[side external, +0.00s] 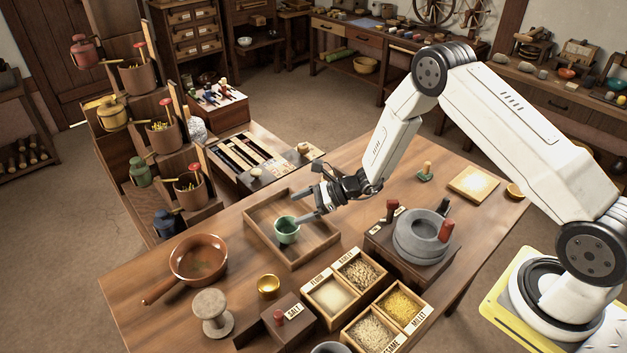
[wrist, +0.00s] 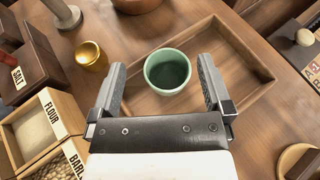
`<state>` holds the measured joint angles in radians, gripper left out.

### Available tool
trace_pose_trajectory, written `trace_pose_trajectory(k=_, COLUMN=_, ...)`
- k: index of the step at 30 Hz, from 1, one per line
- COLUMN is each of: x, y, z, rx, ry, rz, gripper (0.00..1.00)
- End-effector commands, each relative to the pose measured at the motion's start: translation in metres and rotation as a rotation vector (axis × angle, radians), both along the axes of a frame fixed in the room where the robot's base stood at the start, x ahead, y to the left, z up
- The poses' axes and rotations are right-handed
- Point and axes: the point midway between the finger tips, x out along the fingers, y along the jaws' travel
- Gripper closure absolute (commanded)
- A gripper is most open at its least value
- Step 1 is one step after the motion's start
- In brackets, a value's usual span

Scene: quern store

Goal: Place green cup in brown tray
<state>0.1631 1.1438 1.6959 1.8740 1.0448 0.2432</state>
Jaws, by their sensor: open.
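The green cup (side external: 286,231) stands upright inside the brown tray (side external: 322,240), toward its front-left part. In the wrist view the cup (wrist: 168,72) shows its open, empty-looking inside and lies between my two fingers. The tray (wrist: 247,45) extends to the right beyond it. My gripper (side external: 295,209) is open over the tray, its fingers reaching toward the cup. In the wrist view my gripper (wrist: 162,66) has a finger on each side of the cup, with visible gaps. Whether the cup's base fully touches the tray floor is hidden.
A brown pan (side external: 198,260) and a gold cup (side external: 268,286) stand left and in front of the tray. Labelled grain boxes (side external: 332,298) and a salt box (side external: 288,318) are in front. A stone quern (side external: 420,240) stands right. Stepped shelves (side external: 150,150) rise behind left.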

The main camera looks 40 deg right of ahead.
Motion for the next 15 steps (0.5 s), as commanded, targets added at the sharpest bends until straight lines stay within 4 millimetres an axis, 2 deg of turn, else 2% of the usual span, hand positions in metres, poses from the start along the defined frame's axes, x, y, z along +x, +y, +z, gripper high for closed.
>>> trace_pose_trajectory(k=8, x=-0.036, y=0.015, z=0.029, rx=-0.178, ry=-0.024, rz=0.24, gripper=0.0)
trace_pose_trajectory(k=15, x=-0.088, y=0.016, z=0.059, rx=-0.423, ry=-0.084, rz=0.545, gripper=0.0)
